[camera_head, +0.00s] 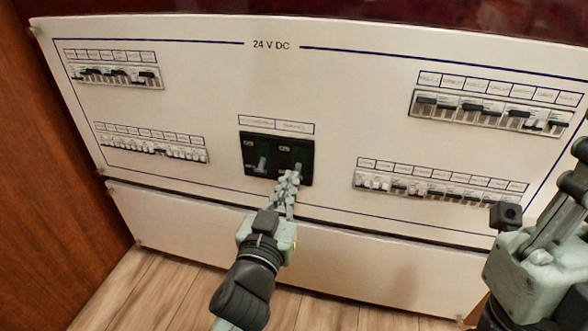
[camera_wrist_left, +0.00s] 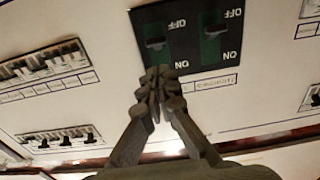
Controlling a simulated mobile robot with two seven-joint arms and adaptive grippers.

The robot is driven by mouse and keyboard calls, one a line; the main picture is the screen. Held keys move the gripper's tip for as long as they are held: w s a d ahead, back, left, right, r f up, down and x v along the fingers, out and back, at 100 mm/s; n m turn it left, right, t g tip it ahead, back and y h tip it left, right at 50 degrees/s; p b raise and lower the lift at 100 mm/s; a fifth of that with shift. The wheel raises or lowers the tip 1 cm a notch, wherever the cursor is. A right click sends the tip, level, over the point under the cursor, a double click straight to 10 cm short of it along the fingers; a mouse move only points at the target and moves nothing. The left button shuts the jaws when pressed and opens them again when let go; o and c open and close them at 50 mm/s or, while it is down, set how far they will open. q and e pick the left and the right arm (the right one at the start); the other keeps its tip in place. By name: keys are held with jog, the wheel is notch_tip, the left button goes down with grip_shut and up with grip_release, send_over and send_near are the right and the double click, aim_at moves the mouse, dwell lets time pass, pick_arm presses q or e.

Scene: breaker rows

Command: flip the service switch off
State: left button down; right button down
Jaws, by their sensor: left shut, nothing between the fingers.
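A black panel (camera_head: 250,157) with two switches sits low in the middle of the white board. The wrist view shows the two levers upside down, one (camera_wrist_left: 155,43) and the other (camera_wrist_left: 212,31), with ON and OFF marks. My left gripper (camera_head: 290,178) is shut and empty, its tips in front of the right switch's lower part; contact is unclear. My right gripper (camera_head: 577,175) is partly cut off at the right edge.
Breaker rows flank the panel: upper left (camera_head: 115,75), lower left (camera_head: 152,149), upper right (camera_head: 490,111) and lower right (camera_head: 435,188). A plain white lower panel (camera_head: 300,258) lies below, above the wooden floor (camera_head: 120,290). A wooden wall (camera_head: 50,170) stands at left.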

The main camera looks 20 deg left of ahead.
pick_arm(q)
jog(key=shift+s, duration=2.4)
